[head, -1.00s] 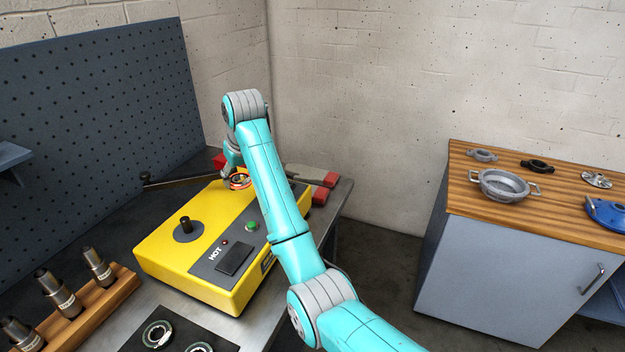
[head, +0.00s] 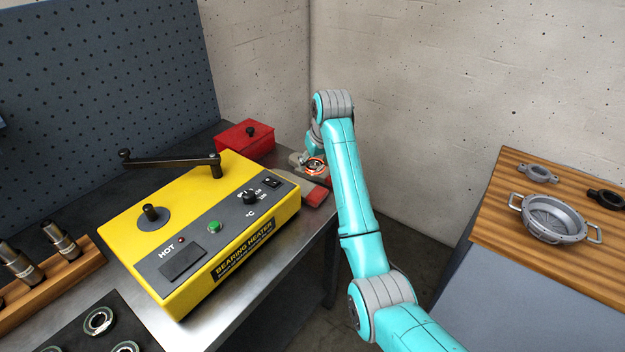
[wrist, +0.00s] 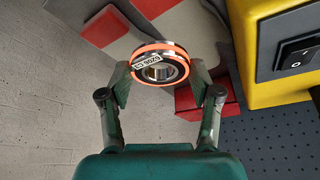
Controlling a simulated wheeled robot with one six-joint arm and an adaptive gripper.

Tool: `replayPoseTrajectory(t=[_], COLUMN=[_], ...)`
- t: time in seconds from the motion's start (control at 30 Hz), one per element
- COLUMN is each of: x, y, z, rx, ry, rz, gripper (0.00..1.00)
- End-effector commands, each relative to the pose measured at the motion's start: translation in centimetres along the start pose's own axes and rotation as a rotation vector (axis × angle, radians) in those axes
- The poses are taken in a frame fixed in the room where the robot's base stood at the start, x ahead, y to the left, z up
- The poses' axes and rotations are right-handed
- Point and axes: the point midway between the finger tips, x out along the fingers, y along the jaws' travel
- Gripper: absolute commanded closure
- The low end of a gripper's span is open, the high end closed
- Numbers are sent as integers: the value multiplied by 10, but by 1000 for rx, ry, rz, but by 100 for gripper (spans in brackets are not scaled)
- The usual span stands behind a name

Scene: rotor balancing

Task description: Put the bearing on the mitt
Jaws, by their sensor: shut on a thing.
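The bearing (wrist: 160,68) is a steel ring with an orange-glowing rim and a printed label band. My gripper (wrist: 158,72) is shut on it, one finger on each side, in the wrist view. In the head view the bearing (head: 315,166) shows at my gripper (head: 314,160), above the bench's far right corner. The grey and red mitt (head: 317,195) lies at that corner, partly hidden by my arm. In the wrist view the mitt (wrist: 185,32) shows behind the bearing; I cannot tell whether they touch.
The yellow bearing heater (head: 130,235) stands left of the mitt, with a dark bar (head: 175,161) across its back. A red box (head: 245,138) sits behind it. A wooden-topped cabinet (head: 490,225) with metal parts stands right, across a gap.

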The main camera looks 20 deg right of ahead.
Motion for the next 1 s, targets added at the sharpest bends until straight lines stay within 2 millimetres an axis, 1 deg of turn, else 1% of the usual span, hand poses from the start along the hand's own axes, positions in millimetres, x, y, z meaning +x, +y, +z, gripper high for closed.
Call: replayPoseTrajectory(t=[0.03,0.1,0.37,0.6,0.97,1.0], x=[8,17,35,61,64,65], y=[0,0,0,0,0,0], z=[4,8,15,25,26,27], rx=[0,0,0,0,0,0], ry=[-2,-1,-1,1,1,0], rz=[0,0,0,0,0,0], gripper=[80,80,80,80,80,32])
